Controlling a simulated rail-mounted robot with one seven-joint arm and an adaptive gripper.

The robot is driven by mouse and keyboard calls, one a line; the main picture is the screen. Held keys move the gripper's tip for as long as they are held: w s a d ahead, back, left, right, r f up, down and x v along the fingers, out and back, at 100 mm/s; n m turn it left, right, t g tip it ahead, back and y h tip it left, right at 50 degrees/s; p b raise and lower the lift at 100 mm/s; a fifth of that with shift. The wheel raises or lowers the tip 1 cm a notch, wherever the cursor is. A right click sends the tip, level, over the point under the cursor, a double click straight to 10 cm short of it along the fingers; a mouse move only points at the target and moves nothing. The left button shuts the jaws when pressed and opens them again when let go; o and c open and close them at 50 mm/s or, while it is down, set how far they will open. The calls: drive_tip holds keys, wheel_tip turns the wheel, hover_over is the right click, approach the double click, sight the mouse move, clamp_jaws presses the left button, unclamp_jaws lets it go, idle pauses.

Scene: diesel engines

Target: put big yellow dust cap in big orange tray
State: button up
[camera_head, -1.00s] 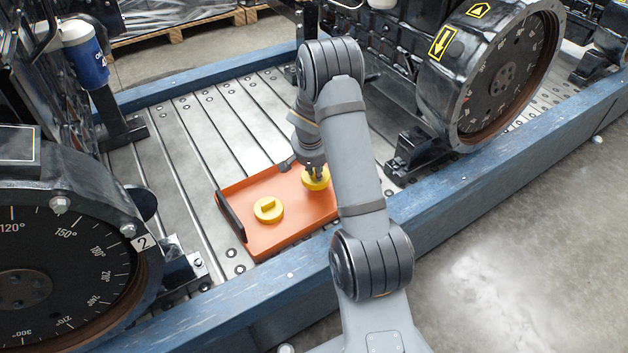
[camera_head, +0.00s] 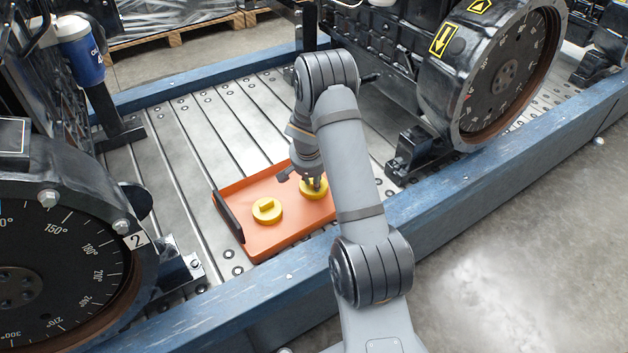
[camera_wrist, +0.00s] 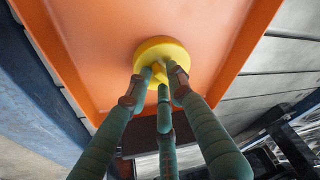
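The orange tray (camera_head: 285,238) lies on the slatted metal deck; it also fills much of the wrist view (camera_wrist: 90,50). One round yellow dust cap (camera_head: 267,211) with a raised grip sits in its left part. A second yellow dust cap (camera_head: 313,188) is at the tray's right part, under my gripper (camera_head: 315,180). In the wrist view this cap (camera_wrist: 160,52) shows its disc over the tray floor, and the fingers of my gripper (camera_wrist: 160,78) close around its central knob. The cap looks at or very near the tray floor. Which cap is bigger is hard to tell.
A black handle (camera_head: 228,216) stands on the tray's left end. A blue beam (camera_head: 430,225) runs along the deck's front. Engine flywheels stand at left (camera_head: 60,260) and upper right (camera_head: 505,75). Bare deck (camera_head: 200,140) lies behind the tray.

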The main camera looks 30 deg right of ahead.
drive_tip(key=shift+o, duration=1)
drive_tip(key=shift+r, duration=0.1)
drive_tip(key=p+v, duration=0.5)
drive_tip(key=v, duration=0.7)
drive_tip(key=b+x, duration=0.5)
drive_tip(key=x, duration=0.7)
drive_tip(key=shift+s, duration=0.1)
